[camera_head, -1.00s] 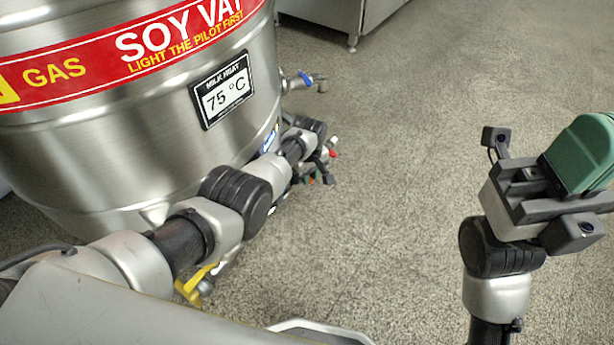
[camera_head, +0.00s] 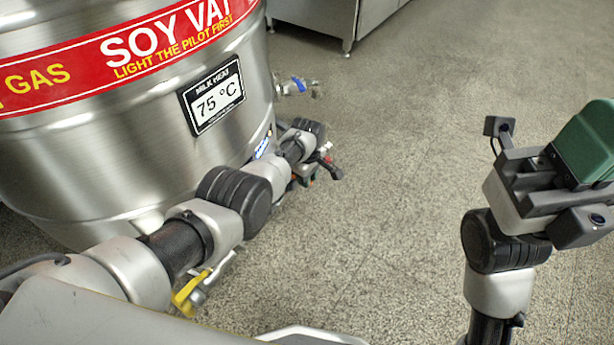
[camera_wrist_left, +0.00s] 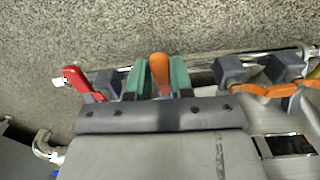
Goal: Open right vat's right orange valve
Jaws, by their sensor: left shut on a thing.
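The steel vat (camera_head: 130,150) with the red "SOY VAT" band fills the left of the head view. My left gripper (camera_head: 305,172) is low beside the vat's right side, mostly hidden by its own wrist. In the left wrist view, the green fingers of the gripper (camera_wrist_left: 158,76) are shut on an orange valve handle (camera_wrist_left: 159,68), which stands upright between them. A second orange handle (camera_wrist_left: 265,91) lies to the right, outside the fingers. My right gripper (camera_head: 545,175) is in free air at the right, with one green finger clearly seen; its opening is unclear.
A red valve handle (camera_wrist_left: 76,80) is just left of the left gripper in the wrist view. A metal pipe (camera_wrist_left: 205,66) runs behind the fingers. A blue-handled tap (camera_head: 299,86) sticks out from the vat. A steel cabinet (camera_head: 335,18) stands at the back; the speckled floor is clear.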

